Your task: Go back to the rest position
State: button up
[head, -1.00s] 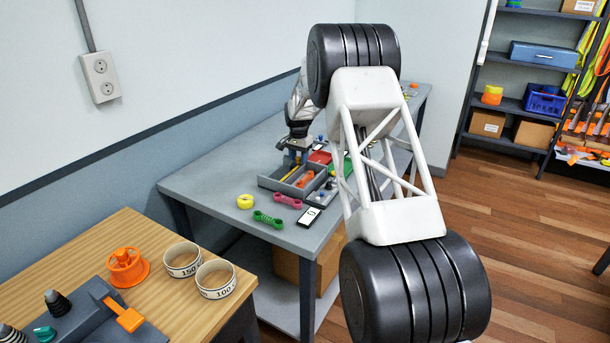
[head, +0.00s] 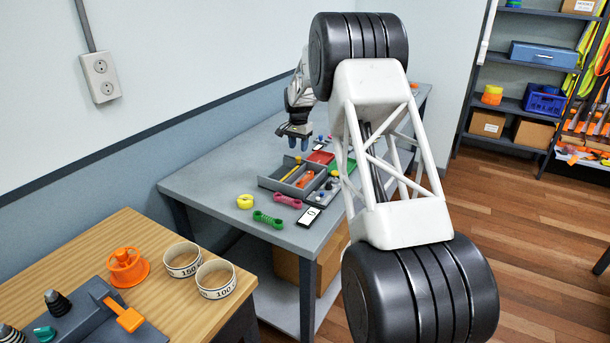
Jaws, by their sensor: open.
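My gripper (head: 295,144) shows in the head view over the grey table (head: 210,180), left of my large white and black arm links. It points down and its fingers are apart, with nothing seen between them. It hangs above the back part of a grey divided tray (head: 268,185), clear of it. In the tray lie a yellow stick and an orange piece. My arm hides part of the table's right side.
A yellow ring (head: 245,201), a green link (head: 267,219), a pink link (head: 288,200) and a white card (head: 309,217) lie near the table's front. A wooden table (head: 80,270) with two white rings (head: 183,260) stands at the lower left. Shelves (head: 500,100) stand at the back right.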

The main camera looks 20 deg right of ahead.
jog(key=shift+r, duration=0.3)
jog(key=c, duration=0.6)
jog(key=shift+r, duration=2.7)
jog(key=shift+c, duration=0.2)
